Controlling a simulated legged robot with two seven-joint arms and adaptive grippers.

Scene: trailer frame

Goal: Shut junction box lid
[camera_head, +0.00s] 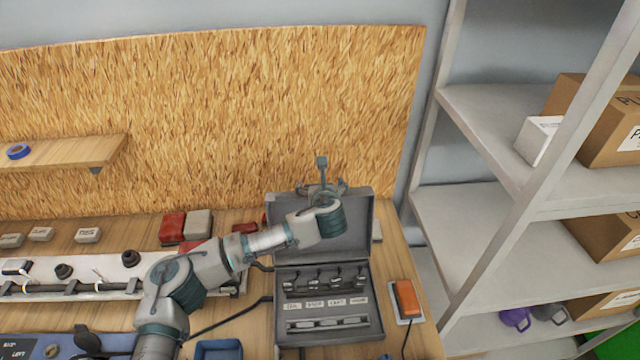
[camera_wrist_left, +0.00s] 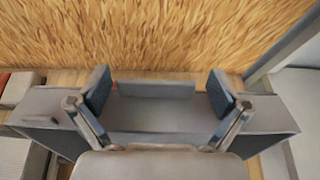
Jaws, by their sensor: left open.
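The grey junction box (camera_head: 374,318) stands on the bench with its lid (camera_head: 352,240) open, raised upright at the back. Inside it are a row of dark terminals, white labels and a lower rail. My left arm crosses in front of the lid, and my left gripper (camera_head: 322,180) is at the lid's top edge, partly hidden by my wrist. In the left wrist view my open gripper (camera_wrist_left: 160,98) has its fingers spread above the grey lid (camera_wrist_left: 268,116), with nothing held. I cannot tell whether it touches the lid. My right gripper is not in view.
An orange-topped device (camera_head: 406,299) sits close right of the box. A white panel with a cable (camera_head: 100,272) and red and grey blocks (camera_head: 173,228) lie left. A chipboard wall (camera_head: 220,120) stands behind. A grey shelf with cartons (camera_head: 475,225) stands right.

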